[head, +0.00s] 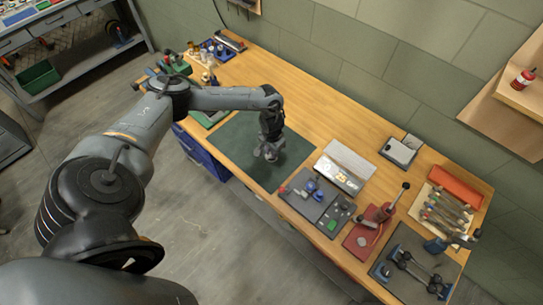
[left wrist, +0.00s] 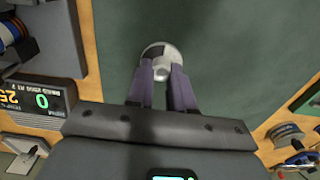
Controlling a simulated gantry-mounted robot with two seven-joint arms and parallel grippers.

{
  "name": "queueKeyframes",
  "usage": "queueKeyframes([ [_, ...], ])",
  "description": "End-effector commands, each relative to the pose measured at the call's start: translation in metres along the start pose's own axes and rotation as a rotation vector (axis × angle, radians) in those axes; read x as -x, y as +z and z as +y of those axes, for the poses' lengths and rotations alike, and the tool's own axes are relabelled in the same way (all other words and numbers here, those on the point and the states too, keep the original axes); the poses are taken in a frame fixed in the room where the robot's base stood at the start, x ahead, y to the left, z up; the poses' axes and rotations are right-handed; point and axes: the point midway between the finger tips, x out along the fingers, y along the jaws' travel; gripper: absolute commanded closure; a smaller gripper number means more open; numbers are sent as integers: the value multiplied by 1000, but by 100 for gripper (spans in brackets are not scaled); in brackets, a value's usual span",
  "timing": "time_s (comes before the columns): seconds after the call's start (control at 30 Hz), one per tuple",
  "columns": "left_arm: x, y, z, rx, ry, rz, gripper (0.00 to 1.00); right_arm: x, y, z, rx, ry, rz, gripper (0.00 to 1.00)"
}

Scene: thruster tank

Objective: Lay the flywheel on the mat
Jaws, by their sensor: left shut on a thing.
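My left gripper (head: 269,152) points down over the dark green mat (head: 232,148) on the wooden bench. In the left wrist view its two purple-grey fingers (left wrist: 167,85) are shut on the flywheel (left wrist: 160,52), a small silvery disc with a raised hub. The fingers hide part of the disc's near side. The green mat (left wrist: 235,45) fills the background behind the flywheel. I cannot tell whether the flywheel touches the mat or hangs just above it. My right gripper is not in view.
Further right are a red press (head: 369,232) and a dark fixture plate (head: 412,270). Small bottles (head: 208,78) stand at the far left. Most of the mat is bare.

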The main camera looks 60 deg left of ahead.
Motion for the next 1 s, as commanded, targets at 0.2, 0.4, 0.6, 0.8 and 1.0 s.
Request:
queueKeyframes([
  [0.2, -12, 0, -2, 1, 1, -2, 100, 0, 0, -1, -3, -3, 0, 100],
  [0.4, -36, 0, -3, 1, 0, -1, 100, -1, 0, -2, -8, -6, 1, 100],
  [0.6, -42, 0, -3, 0, 0, 1, 100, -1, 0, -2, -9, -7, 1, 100],
  [0.8, -42, 0, -3, 0, 0, 1, 100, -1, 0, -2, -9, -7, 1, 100],
  [1.0, -45, 0, -3, -1, 0, 0, 67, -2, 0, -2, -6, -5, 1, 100],
])
